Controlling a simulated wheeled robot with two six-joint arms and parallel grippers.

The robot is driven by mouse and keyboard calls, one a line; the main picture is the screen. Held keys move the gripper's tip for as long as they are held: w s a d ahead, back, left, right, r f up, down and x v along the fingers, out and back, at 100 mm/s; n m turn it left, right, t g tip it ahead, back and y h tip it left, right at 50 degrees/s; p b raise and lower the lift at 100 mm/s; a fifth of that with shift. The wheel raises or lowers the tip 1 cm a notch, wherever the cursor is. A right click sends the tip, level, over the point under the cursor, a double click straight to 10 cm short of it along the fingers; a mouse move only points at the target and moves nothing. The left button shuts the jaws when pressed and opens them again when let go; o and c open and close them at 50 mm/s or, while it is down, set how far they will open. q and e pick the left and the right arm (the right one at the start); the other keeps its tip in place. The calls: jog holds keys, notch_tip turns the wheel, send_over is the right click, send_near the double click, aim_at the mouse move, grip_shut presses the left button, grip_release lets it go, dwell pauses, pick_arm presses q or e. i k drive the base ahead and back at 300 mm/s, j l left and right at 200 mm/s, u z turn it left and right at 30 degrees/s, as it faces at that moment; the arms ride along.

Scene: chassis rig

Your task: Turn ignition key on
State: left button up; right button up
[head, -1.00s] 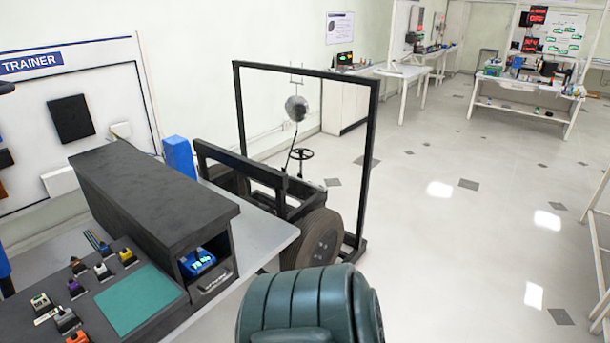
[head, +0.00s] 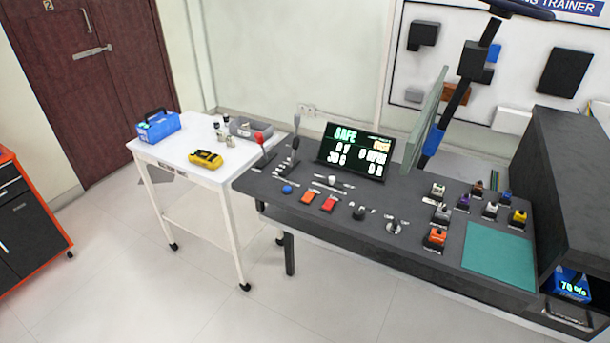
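A dark control console (head: 300,205) stands in the middle of the head view. A small round silver switch (head: 393,227) sits on its top near the front edge. It looks like the ignition switch, but its labels are too small to read and I cannot tell the key's position. A black knob (head: 359,213) sits just left of it. A display (head: 354,152) at the back of the console reads "SAFE" in green. Neither of my grippers is in view.
Red and orange buttons (head: 328,204), two levers (head: 264,146) and several small coloured switches (head: 462,203) share the console. A steering wheel (head: 520,8) rises behind it. A white cart (head: 188,172) stands at left. The floor in front (head: 330,300) is clear.

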aim_at(395, 223)
jog(key=j, duration=0.15)
jog(key=i+j+z, duration=0.1)
jog(key=z, duration=0.35)
jog(key=j+z, duration=0.35)
jog(key=z, duration=0.15)
